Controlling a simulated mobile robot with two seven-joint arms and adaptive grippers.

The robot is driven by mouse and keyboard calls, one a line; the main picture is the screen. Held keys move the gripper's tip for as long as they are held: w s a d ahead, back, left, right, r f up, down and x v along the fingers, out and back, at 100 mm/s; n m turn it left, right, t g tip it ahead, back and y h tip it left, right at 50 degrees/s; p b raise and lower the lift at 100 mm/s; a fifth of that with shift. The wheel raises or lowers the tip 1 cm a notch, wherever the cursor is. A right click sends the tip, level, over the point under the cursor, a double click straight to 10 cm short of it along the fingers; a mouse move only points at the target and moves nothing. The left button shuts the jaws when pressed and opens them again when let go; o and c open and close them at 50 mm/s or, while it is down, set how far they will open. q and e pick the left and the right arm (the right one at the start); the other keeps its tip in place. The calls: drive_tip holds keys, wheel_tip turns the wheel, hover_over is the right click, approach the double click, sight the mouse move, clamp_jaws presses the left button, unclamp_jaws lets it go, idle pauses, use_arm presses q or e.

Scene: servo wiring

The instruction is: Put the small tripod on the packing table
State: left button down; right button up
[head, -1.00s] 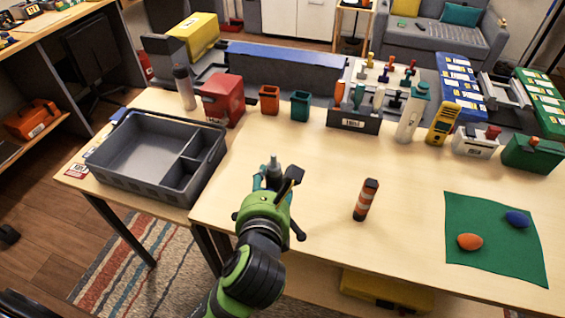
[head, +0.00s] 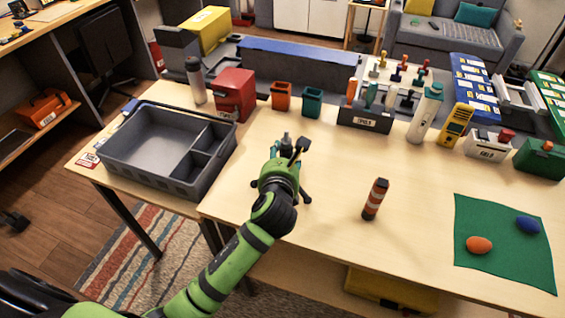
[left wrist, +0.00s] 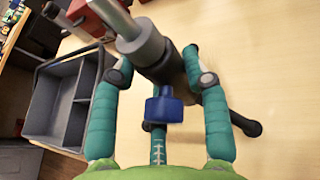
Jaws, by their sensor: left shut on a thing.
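The small tripod, dark with a pale grey top, shows in the left wrist view (left wrist: 165,60) with a blue knob and a black-footed leg. In the head view, its black leg (head: 305,192) and grey top stick out around my left gripper (head: 283,158). The teal fingers of my left gripper (left wrist: 158,75) are shut on the tripod, one on each side of it. The tripod is over the near left part of the light wooden table (head: 330,165); I cannot tell whether its feet touch. My right gripper is out of view.
A grey divided tray (head: 150,150) stands on the wooden surface at the left. A green mat (head: 500,265) holds two egg-shaped objects.

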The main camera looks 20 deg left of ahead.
use_arm(q)
drive_tip(key=shift+f, duration=1.1)
drive_tip(key=c, duration=0.6)
unclamp_jaws()
drive_tip(key=shift+f, duration=0.15)
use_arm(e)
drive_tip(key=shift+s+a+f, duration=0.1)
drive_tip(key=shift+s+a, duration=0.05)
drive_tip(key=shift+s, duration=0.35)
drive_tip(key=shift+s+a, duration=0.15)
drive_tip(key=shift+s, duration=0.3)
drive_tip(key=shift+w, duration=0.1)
use_arm(q)
drive_tip(key=shift+s+d+r, duration=0.1)
drive_tip(key=shift+s+r, duration=0.15)
drive_tip(key=v, duration=1.1)
drive_tip(key=shift+s+r, duration=0.1)
drive_tip(key=shift+s, duration=0.15)
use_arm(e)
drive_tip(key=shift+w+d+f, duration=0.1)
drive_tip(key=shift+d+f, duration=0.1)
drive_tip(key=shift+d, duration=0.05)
